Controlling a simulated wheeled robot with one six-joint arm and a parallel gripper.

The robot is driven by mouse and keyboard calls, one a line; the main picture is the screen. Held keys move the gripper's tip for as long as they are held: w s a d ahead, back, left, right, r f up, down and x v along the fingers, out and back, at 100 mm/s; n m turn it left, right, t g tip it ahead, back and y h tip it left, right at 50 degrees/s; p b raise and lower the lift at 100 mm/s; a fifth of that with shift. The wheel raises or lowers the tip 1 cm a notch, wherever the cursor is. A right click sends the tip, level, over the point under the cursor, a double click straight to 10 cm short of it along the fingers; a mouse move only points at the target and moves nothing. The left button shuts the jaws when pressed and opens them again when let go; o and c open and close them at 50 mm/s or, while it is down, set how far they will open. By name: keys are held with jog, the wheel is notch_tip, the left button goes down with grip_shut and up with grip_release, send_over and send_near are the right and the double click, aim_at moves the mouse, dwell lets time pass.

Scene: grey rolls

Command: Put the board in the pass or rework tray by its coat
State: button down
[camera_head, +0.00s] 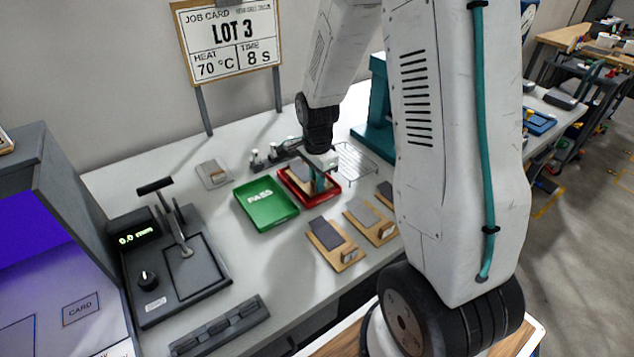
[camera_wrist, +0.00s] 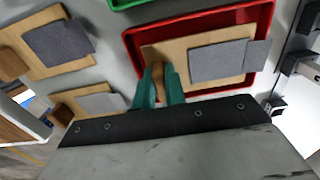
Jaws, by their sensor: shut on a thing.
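My gripper (camera_wrist: 161,85) has teal fingers shut on the wooden grip block of a tan board (camera_wrist: 150,55) with a grey coat patch (camera_wrist: 218,62). The board is over or in the red tray (camera_wrist: 131,42); whether it touches the floor cannot be told. In the head view my gripper (camera_head: 319,182) is down at the red tray (camera_head: 298,203), hiding part of the board (camera_head: 299,172). The green tray (camera_head: 267,216), marked PASS, is beside it on the left and is empty. No lettering on the red tray shows.
Several other boards, one with a dark coat (camera_head: 335,243), lie in front of the red tray. A wire rack (camera_head: 358,163) stands behind right. A lever device (camera_head: 178,265) with a display is at left. The job card (camera_head: 232,40) reads LOT 3, 70 °C, 8 S.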

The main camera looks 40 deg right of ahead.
jog(key=shift+f, duration=0.45)
jog(key=shift+f, duration=0.15)
jog(key=c, duration=1.7)
grip_release()
jog(key=shift+c, duration=0.2)
jog(key=s+a+r+n, duration=0.2)
jog(key=r, duration=0.7)
jog(key=s+a+r+n, duration=0.1)
jog(key=s+r+n, duration=0.1)
jog(key=r, duration=0.7)
jog(key=s+a+r+n, duration=0.3)
jog(key=s+n, duration=0.4)
jog(key=s, duration=0.3)
jog(key=s+a+r+n+t, duration=0.1)
jog(key=s+a+r+n, duration=0.3)
jog(key=s+n, duration=0.3)
jog(key=s, duration=0.2)
jog(key=shift+s+r, duration=0.25)
jog(key=shift+s, duration=0.1)
